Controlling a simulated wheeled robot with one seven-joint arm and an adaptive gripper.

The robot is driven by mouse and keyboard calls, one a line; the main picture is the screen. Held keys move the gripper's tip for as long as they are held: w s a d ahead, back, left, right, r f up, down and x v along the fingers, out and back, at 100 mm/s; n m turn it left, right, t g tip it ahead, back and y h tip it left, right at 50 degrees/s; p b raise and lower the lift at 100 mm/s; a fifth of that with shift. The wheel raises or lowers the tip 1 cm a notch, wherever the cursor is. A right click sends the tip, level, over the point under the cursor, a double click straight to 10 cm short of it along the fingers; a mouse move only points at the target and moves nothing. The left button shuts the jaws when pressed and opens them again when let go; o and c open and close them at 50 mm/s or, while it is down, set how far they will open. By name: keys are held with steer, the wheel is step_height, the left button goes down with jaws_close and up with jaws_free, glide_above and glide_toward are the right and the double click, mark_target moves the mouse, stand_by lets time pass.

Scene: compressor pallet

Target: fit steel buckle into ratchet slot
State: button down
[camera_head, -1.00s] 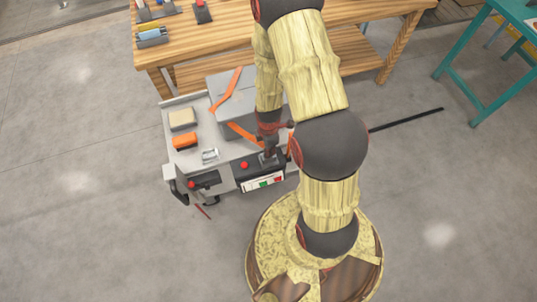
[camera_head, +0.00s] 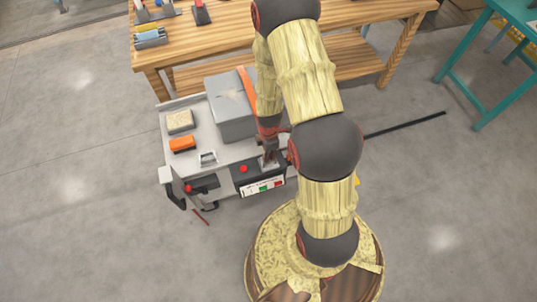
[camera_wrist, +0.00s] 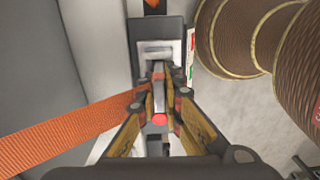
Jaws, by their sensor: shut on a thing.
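My gripper (camera_wrist: 159,85) is shut on the steel buckle (camera_wrist: 158,75), seen as a small pale metal piece between the fingertips in the wrist view. An orange strap (camera_wrist: 70,130) comes in from the left and ends at the fingers. The black ratchet housing (camera_wrist: 145,28) lies below the fingers, with a bright metal slot plate (camera_wrist: 156,50) just ahead of the tips. I cannot tell whether the buckle touches the slot. In the head view the gripper (camera_head: 268,150) is over the ratchet's metal plate (camera_head: 267,163), and the fingers partly hide it.
A grey block (camera_head: 230,110) stands on the pallet (camera_head: 222,150) behind the ratchet. A tan block (camera_head: 180,121), an orange block (camera_head: 182,144) and a small silver bracket (camera_head: 207,158) lie to the left. A red button (camera_head: 243,169) is left of the plate.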

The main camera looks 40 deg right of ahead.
steer(key=shift+s+f+b, duration=0.15)
steer(key=shift+f+b, duration=0.15)
steer(key=shift+f, duration=0.3)
steer(key=c, duration=1.9)
jaws_free()
steer(key=shift+s+a+f, duration=0.1)
steer(key=shift+s+f, duration=0.05)
